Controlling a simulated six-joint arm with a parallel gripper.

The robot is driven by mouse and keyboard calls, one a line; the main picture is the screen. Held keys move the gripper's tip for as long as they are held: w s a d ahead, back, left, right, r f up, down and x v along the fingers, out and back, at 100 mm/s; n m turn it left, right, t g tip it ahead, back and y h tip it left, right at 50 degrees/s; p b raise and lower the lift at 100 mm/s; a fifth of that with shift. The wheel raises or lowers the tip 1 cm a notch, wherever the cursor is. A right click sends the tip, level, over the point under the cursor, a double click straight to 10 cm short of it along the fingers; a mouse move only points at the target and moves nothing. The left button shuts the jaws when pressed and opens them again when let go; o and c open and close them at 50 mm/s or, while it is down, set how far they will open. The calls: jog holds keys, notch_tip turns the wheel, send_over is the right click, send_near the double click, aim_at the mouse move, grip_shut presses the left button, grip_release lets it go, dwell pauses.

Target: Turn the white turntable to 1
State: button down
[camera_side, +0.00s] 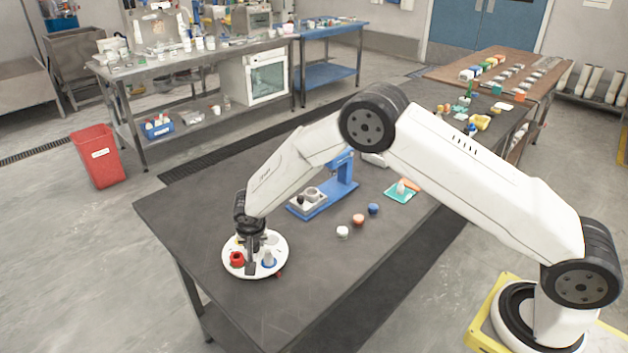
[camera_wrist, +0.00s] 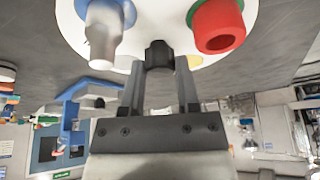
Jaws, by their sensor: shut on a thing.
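The white turntable (camera_side: 240,272) is a round disc on the near left part of the dark table. It carries a red ring-shaped piece (camera_side: 237,259) and a white, blue-based piece (camera_side: 268,259). My gripper (camera_side: 252,262) points down over the disc. In the wrist view, the fingers of my gripper (camera_wrist: 159,75) are shut on a dark knob (camera_wrist: 159,54) at the turntable (camera_wrist: 150,18). The red piece (camera_wrist: 218,25) and white-and-blue piece (camera_wrist: 104,30) stand on either side. A small red mark (camera_side: 279,274) lies at the disc's right edge. No number is readable.
A blue grinder stand (camera_side: 342,185) stands behind the turntable. White (camera_side: 342,232), orange (camera_side: 358,219) and blue (camera_side: 373,209) small pieces lie right of it, near a teal tray (camera_side: 399,196). The table (camera_side: 300,300) is bare in front.

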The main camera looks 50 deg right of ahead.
aim_at(259, 262)
dwell(0.6)
jog(key=shift+c, duration=1.6)
grip_release()
jog(key=shift+r, duration=0.15)
jog(key=v, duration=0.7)
jog(key=shift+s+r, duration=0.2)
jog(key=shift+s, duration=0.1)
jog(key=s+d+r+n, duration=0.2)
jog(key=s+d, duration=0.2)
jog(key=s, duration=0.4)
jog(key=s+d+r+n+y, duration=0.1)
jog(key=s+d+r+n, duration=0.1)
jog(key=s, duration=0.7)
jog(key=s+d+r+n+g+y, duration=0.1)
jog(key=s+d+r, duration=0.3)
jog(key=s, duration=0.5)
jog(key=shift+d+n, duration=0.8)
jog(key=shift+d, duration=0.05)
